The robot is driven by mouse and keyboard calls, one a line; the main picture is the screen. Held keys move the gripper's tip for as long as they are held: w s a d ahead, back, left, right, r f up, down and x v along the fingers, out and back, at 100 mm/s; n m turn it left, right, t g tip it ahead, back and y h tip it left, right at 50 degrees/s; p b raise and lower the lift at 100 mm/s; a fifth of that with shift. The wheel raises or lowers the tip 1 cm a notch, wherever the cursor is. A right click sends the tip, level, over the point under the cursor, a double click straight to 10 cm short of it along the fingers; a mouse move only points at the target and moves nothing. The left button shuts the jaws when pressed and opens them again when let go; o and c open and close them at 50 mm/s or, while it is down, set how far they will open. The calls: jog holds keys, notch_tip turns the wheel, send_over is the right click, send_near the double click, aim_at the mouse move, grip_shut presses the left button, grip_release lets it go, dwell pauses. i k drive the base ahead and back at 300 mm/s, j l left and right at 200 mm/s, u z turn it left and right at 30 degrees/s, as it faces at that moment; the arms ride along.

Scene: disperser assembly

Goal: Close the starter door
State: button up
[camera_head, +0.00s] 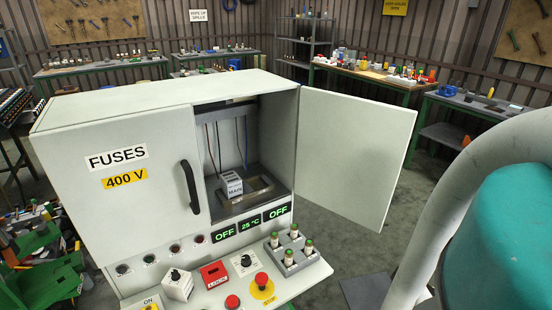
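The starter door (352,145) is the plain pale panel at the right of the white cabinet (190,91). It is swung wide open to the right, and no handle shows on the face in view. The open compartment (262,128) holds a small light block (232,184) marked MAIN, a dark frame on its floor and a few hanging wires. The left door (122,175), marked FUSES 400 V, is shut and has a black handle (190,187). My gripper is not in view.
A sloped control panel (215,291) below the doors carries a red emergency button (262,281), knobs and several green-topped cylinders in a grey holder (290,252). A teal and grey machine (500,225) fills the lower right. Workbenches (375,81) stand behind; floor shows right of the door.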

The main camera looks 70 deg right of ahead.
aim_at(351, 151)
jog(key=u, duration=1.45)
jog(key=k+l+u, duration=0.2)
jog(key=u, duration=0.2)
jog(key=k+l+u, duration=0.1)
jog(key=k+u, duration=0.15)
jog(key=u, duration=0.2)
jog(key=k+u, duration=0.25)
jog(key=u, duration=0.15)
jog(key=k+u, duration=0.25)
jog(key=u, duration=0.15)
jog(key=k+l, duration=0.15)
jog(key=k, duration=0.75)
jog(key=k+l, duration=0.15)
jog(key=k, duration=0.7)
jog(key=k+z, duration=0.15)
jog(key=z, duration=0.3)
jog(key=k+z, duration=0.15)
jog(key=z, duration=0.3)
jog(key=k+l+z, duration=0.15)
jog(key=z, duration=0.25)
jog(key=k+l+z, duration=0.1)
jog(key=z, duration=0.35)
